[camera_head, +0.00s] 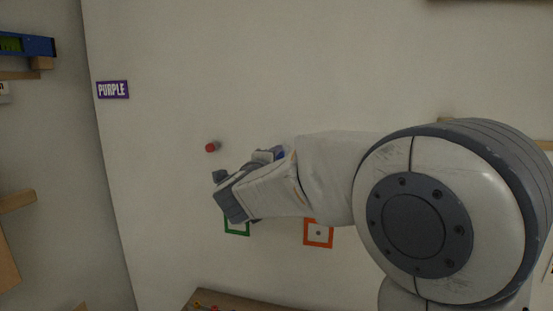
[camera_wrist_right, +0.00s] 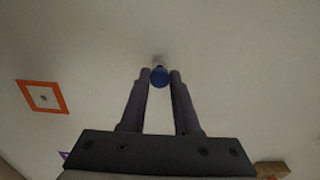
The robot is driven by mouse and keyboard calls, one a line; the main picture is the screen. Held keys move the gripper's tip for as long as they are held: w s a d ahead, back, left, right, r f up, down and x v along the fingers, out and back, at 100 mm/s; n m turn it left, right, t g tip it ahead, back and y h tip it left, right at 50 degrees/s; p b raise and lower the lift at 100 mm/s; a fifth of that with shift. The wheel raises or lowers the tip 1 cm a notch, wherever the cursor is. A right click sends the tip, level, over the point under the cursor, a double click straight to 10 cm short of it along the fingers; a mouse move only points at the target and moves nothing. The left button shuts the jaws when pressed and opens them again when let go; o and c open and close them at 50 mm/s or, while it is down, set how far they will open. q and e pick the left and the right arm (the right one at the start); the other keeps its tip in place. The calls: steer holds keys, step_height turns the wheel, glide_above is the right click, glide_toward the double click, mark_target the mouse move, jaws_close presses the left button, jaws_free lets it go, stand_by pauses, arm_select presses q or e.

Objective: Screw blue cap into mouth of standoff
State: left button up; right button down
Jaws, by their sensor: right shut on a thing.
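My right gripper (camera_wrist_right: 160,73) is shut on the blue cap (camera_wrist_right: 159,77), which sits between the two fingertips in the right wrist view. A pale, blurred standoff (camera_wrist_right: 159,61) on the wall shows just beyond the cap, in line with it. I cannot tell whether the cap touches the standoff or is seated in its mouth. In the head view my right arm reaches in from the right, and its gripper (camera_head: 230,195) is close to the wall; the cap and fingertips are hard to make out there. My left gripper is not in view.
A standoff with a red end (camera_head: 211,147) juts from the wall, up and left of my gripper. A green frame (camera_head: 237,234) and an orange frame (camera_head: 318,245) lie below. A purple sign (camera_head: 112,90) is at left. A wooden ledge (camera_head: 215,297) runs along the bottom.

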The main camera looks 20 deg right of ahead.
stand_by(0.4)
steer(key=shift+w+d, duration=0.4)
steer(key=shift+w, duration=0.2)
stand_by(0.3)
steer(key=c, duration=0.6)
jaws_free()
steer(key=shift+o, duration=0.2)
steer(key=shift+b, duration=0.35)
steer(key=b+v, duration=0.3)
steer(key=v, duration=0.7)
steer(key=shift+b, duration=0.3)
steer(key=shift+s+a, duration=0.15)
